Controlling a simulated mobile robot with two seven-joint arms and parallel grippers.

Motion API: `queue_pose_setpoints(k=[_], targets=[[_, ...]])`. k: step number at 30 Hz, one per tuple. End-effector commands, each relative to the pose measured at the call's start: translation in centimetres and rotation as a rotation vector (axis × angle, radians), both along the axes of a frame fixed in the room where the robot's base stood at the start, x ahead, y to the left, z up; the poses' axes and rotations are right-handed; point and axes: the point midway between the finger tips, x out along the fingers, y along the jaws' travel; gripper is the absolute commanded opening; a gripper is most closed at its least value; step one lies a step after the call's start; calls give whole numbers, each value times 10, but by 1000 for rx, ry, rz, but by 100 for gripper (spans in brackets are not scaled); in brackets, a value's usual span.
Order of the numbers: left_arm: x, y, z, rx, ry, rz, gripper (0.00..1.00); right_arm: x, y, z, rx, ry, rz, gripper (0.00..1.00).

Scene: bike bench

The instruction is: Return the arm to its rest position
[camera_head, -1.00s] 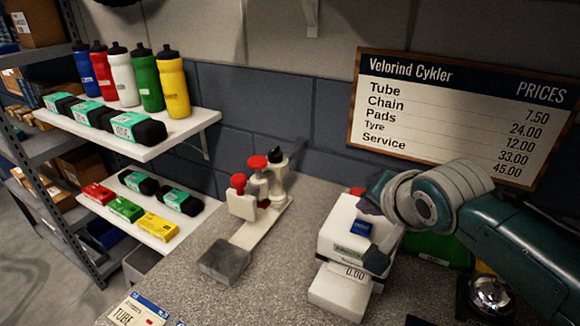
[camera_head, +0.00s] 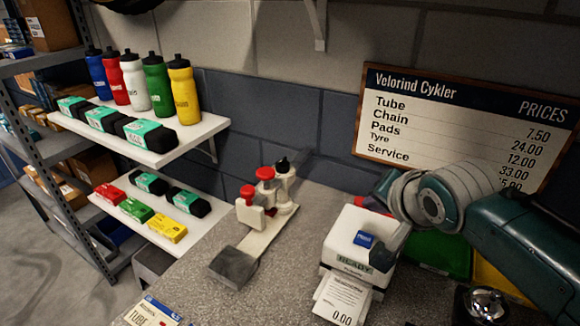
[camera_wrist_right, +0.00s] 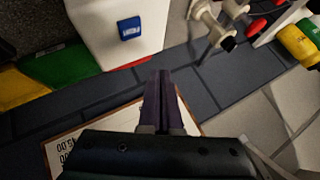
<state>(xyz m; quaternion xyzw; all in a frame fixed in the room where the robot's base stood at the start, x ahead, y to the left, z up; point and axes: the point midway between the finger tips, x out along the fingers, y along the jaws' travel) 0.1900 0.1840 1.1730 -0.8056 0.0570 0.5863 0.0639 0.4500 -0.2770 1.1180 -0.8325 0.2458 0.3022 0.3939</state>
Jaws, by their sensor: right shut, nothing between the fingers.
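My right arm reaches in from the right in the head view. The right gripper (camera_head: 375,204) is small and partly hidden there, beside the white receipt printer (camera_head: 345,221) near the wall. In the right wrist view the two dark fingers of the right gripper (camera_wrist_right: 165,92) are pressed together with nothing between them. The printer shows at the upper left of that view (camera_wrist_right: 95,20), apart from the fingers, with its blue button (camera_wrist_right: 130,28). My left gripper is not in view.
A price sign (camera_head: 455,125) leans at the wall behind my arm. Green (camera_head: 437,252) and yellow (camera_head: 492,277) bins and a bell (camera_head: 487,302) stand under the arm. A white fixture with red knobs (camera_head: 266,210) is left of the printer. Bottles (camera_head: 182,92) stand on a shelf at left.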

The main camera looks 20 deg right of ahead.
Motion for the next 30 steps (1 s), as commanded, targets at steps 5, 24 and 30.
queue_pose_setpoints(k=[5, 24, 30], targets=[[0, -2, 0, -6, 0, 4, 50, -2, 0, 0, -7, 5, 6, 0], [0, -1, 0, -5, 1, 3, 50, -227, 83, 39, -415, 471, 910, 0], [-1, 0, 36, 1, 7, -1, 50, -261, 94, 93, -445, 510, 1066, 0]])
